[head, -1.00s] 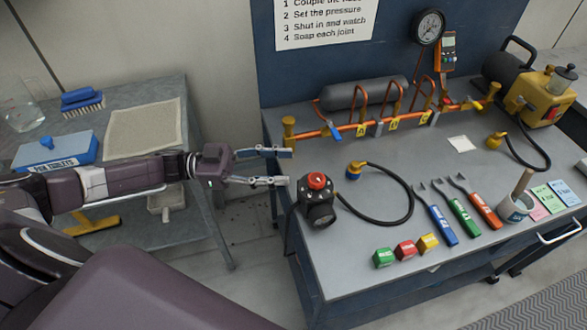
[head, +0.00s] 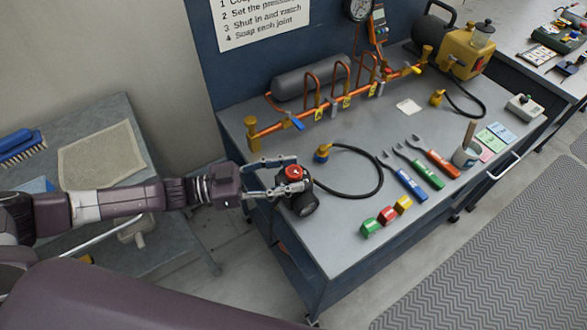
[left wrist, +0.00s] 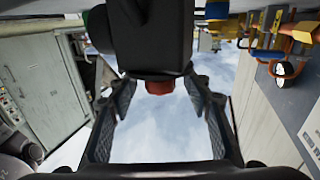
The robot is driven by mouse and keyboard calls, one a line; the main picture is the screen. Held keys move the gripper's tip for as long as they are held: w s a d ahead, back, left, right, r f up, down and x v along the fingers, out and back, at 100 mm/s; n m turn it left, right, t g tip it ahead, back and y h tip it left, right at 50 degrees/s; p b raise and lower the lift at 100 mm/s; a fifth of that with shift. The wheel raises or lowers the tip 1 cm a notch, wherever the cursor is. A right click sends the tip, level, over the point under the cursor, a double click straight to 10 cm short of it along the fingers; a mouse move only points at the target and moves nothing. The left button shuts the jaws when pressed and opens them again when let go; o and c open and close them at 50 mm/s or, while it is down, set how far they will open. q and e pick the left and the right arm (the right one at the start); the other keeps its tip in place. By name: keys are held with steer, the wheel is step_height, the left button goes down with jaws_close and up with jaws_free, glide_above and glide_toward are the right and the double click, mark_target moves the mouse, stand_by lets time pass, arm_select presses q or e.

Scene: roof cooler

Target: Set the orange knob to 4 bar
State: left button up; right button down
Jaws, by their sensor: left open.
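The orange-red knob (head: 293,172) sits on top of a black regulator (head: 297,203) at the near left corner of the workbench. My left gripper (head: 284,177) is open, reaching in from the left, with its fingers on either side of the knob. In the left wrist view the knob (left wrist: 160,87) shows between the two open fingers (left wrist: 163,110), below the dark regulator body (left wrist: 150,40). Whether the fingers touch it cannot be told. The regulator's dial face and the pressure reading are not readable. My right gripper is not in view.
A black hose with a brass fitting (head: 322,153) curves on the bench right of the regulator. Coloured blocks (head: 387,215) and wrenches (head: 408,183) lie farther right. The copper manifold (head: 330,108) runs along the back. A grey side table (head: 85,170) stands left.

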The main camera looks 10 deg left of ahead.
arm_select(q)
steer(key=shift+w+d, duration=0.25)
steer(key=shift+d, duration=0.45)
steer(key=c, duration=1.2)
steer(key=shift+o, duration=0.2)
steer(key=shift+w+f+g+b, duration=0.1)
steer(key=shift+w+g+b, duration=0.05)
steer(key=shift+g+b, duration=0.2)
steer(key=m+g+h+b, duration=0.1)
steer(key=m+g+b, duration=0.2)
steer(key=g+b, duration=0.1)
steer(key=shift+f, duration=0.1)
steer(key=shift+m+g+h+b, duration=0.3)
steer(key=shift+m+g+b, duration=0.45)
steer(key=shift+g, duration=0.4)
steer(key=shift+r, duration=0.2)
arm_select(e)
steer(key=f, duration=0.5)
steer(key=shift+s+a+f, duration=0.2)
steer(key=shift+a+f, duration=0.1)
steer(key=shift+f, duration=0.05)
